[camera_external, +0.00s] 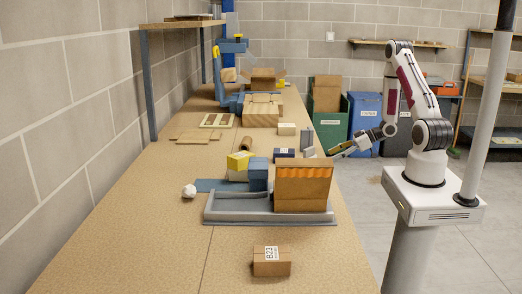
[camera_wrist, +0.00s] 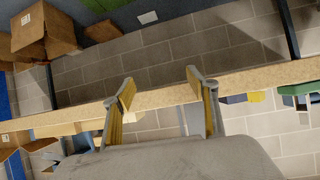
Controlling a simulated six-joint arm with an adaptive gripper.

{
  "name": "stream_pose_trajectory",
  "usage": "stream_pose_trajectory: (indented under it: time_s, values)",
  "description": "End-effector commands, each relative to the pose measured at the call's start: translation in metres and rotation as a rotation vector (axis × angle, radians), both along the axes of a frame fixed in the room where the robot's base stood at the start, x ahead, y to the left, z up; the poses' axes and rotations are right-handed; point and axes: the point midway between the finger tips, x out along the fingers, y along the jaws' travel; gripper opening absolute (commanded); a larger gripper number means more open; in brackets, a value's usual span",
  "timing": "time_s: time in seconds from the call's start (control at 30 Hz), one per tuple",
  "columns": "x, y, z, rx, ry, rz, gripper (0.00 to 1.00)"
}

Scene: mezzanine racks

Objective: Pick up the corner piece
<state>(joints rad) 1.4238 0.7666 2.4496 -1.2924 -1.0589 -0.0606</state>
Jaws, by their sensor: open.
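I cannot tell for sure which object is the corner piece. A small grey upright piece (camera_external: 307,138) stands near the right edge of the workbench (camera_external: 150,240) in the external view. My gripper (camera_external: 336,151) is just off that edge, to the right of and a little below the grey piece in the picture. In the wrist view, my gripper (camera_wrist: 160,86) has its two yellow-padded fingers spread apart with nothing held between them. The bench edge crosses behind the fingertips.
A grey tray (camera_external: 235,212) with an upright cardboard box (camera_external: 303,188) stands on the bench. Yellow (camera_external: 240,160) and blue (camera_external: 258,174) blocks sit behind it. A small carton (camera_external: 271,262) lies in front. The left front of the bench is clear. Bins (camera_external: 365,120) stand beyond.

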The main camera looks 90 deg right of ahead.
Motion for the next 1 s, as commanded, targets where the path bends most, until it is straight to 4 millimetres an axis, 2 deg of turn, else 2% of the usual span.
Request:
stream_pose_trajectory:
  time_s: [0.23,0.4,0.53,0.7,1.0]
  values:
    - [0.026,0.024,0.052,-0.012,-0.235,0.101,0.58]
    - [0.035,0.036,0.091,-0.017,-0.386,0.152,0.58]
    - [0.037,0.042,0.114,-0.018,-0.472,0.173,0.58]
    - [0.037,0.042,0.129,-0.022,-0.528,0.174,0.58]
    - [0.037,0.042,0.130,-0.024,-0.533,0.173,0.58]
